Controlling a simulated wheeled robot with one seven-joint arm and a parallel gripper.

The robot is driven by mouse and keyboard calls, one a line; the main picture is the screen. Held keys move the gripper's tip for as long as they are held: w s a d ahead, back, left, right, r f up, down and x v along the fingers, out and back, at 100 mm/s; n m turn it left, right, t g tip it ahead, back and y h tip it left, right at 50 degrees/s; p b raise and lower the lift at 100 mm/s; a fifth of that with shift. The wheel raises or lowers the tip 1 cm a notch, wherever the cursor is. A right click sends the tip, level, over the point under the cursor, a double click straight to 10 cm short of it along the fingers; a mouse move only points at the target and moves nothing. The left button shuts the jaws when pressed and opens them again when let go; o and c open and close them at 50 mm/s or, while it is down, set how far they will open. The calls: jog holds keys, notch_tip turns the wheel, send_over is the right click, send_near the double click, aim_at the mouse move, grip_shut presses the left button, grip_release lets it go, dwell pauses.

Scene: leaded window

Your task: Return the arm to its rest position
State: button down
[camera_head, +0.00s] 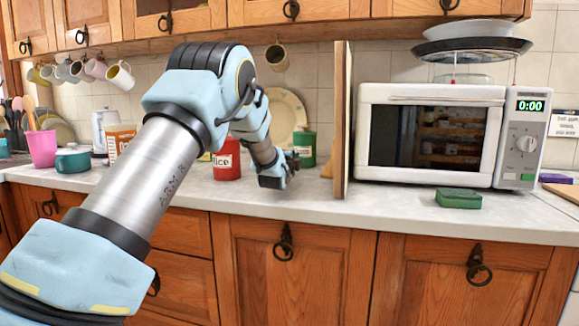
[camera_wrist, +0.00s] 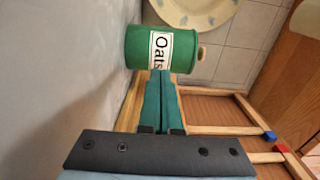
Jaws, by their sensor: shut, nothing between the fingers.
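My arm rises from the lower left of the head view, bends at the elbow and reaches down over the counter. My gripper (camera_head: 293,162) is in front of the tall wooden panel's left side, near the green canister (camera_head: 306,148). In the wrist view the two teal fingers (camera_wrist: 161,76) lie together, shut with nothing between them. The green canister labelled "Oats" (camera_wrist: 140,45) is just beyond the fingertips there; I cannot tell whether they touch it.
A white microwave (camera_head: 430,179) stands right of the upright wooden panel (camera_head: 341,120). A green sponge-like block (camera_head: 458,199) lies before it. Left are a pink cup (camera_head: 42,149), a teal pot (camera_head: 73,161) and hanging mugs. A pale plate (camera_head: 288,110) leans behind my arm.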

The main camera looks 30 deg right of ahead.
jog(key=b+v, duration=0.1)
jog(key=v, duration=0.6)
